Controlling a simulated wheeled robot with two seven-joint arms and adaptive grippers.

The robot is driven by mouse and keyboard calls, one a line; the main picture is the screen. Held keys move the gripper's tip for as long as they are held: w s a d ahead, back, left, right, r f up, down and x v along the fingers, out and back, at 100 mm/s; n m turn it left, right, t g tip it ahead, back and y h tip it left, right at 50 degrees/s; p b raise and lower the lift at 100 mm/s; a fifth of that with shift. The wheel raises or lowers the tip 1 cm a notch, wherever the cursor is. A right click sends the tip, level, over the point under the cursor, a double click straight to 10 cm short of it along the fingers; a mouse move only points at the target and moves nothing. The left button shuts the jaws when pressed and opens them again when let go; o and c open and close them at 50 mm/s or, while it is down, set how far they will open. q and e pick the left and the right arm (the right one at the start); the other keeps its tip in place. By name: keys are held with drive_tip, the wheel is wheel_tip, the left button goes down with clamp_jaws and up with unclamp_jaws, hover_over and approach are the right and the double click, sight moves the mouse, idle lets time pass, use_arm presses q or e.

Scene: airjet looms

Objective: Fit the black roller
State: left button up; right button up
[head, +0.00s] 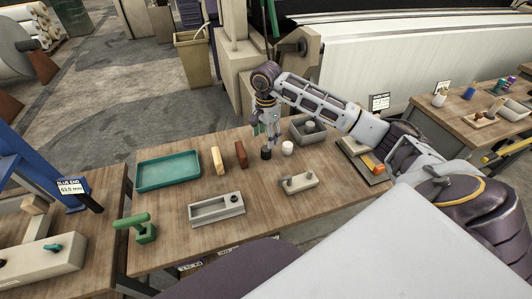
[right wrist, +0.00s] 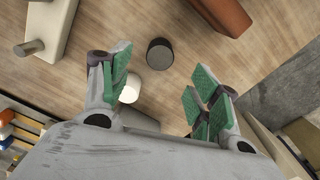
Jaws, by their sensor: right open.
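The black roller (head: 265,153) stands upright on the wooden table, just left of a white roller (head: 287,147). Both show in the right wrist view, the black roller (right wrist: 160,53) ahead of the fingertips and the white roller (right wrist: 130,88) partly behind the left-hand finger. My right gripper (head: 270,138) is above the table near both rollers; its green-padded fingers (right wrist: 163,90) are spread, with nothing between the pads. A beige block with a side peg (head: 298,181) lies nearer, and a grey slotted block (head: 216,209) lies left of it. My left gripper is out of view.
A teal tray (head: 170,171), a tan block (head: 218,160) and a brown block (head: 241,154) lie left of the rollers. A grey bin (head: 307,131) stands behind. A green handled tool (head: 138,228) is at the front left.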

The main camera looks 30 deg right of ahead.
sight(266, 148)
drive_tip(key=shift+f, duration=0.9)
drive_tip(key=shift+f, duration=0.15)
drive_tip(key=shift+f, duration=2.65)
drive_tip(key=c, duration=1.1)
drive_tip(key=shift+r, duration=0.1)
drive_tip(key=shift+r, duration=4.95)
